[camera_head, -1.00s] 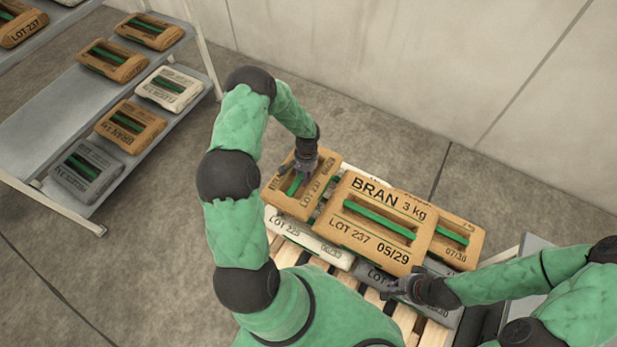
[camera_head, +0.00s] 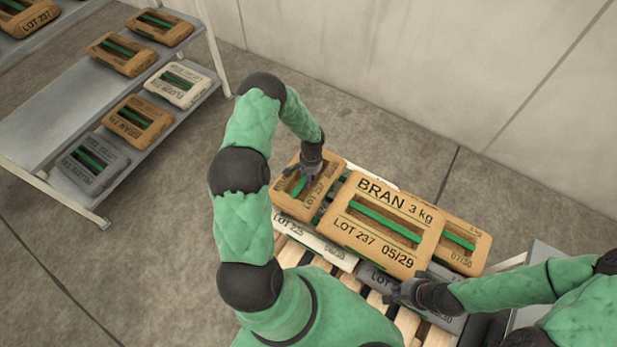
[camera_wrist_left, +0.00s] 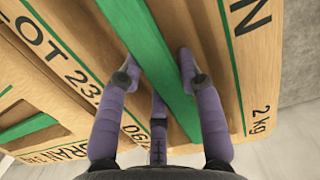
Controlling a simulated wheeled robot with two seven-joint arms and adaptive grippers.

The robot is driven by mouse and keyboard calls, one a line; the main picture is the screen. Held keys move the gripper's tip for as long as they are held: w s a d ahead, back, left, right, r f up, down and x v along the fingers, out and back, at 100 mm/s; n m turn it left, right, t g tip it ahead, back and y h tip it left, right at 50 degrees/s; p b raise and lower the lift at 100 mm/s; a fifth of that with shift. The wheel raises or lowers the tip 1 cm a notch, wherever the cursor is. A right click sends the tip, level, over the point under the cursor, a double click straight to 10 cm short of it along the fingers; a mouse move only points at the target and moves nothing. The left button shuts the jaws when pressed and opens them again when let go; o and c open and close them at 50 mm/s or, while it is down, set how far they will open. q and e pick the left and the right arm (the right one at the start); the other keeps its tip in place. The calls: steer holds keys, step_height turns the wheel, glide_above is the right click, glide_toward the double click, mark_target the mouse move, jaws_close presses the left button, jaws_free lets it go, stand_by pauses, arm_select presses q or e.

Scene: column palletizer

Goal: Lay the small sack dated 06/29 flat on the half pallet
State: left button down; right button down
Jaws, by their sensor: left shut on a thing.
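A small brown sack (camera_head: 327,177) with a green strap lies at the left end of the load on the wooden half pallet (camera_head: 290,256). The left wrist view shows this sack (camera_wrist_left: 262,75) marked 2 kg and LOT 237, its date mostly hidden by a finger. My left gripper (camera_head: 303,178) is shut on its green strap (camera_wrist_left: 140,40), with fingers either side of it. The sack looks flat, level with the large sack beside it; I cannot tell whether its underside is fully supported. My right gripper (camera_head: 403,293) is beside a grey sack (camera_head: 376,279); its fingers are unclear.
A large brown BRAN 3 kg sack (camera_head: 350,232) dated 05/29 lies beside the small one. A brown sack (camera_head: 466,262) dated 07/30 is to its right. A white sack (camera_head: 330,250) lies lower in front. A shelf rack (camera_head: 50,130) with several sacks stands left; a wall (camera_head: 430,80) is behind.

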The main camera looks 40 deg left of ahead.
arm_select(q)
steer(key=shift+w+a+f+b, duration=0.1)
steer(key=shift+w+f+b, duration=0.05)
steer(key=shift+f+b, duration=0.4)
steer(key=shift+r, duration=0.15)
steer(key=c, duration=0.8)
jaws_free()
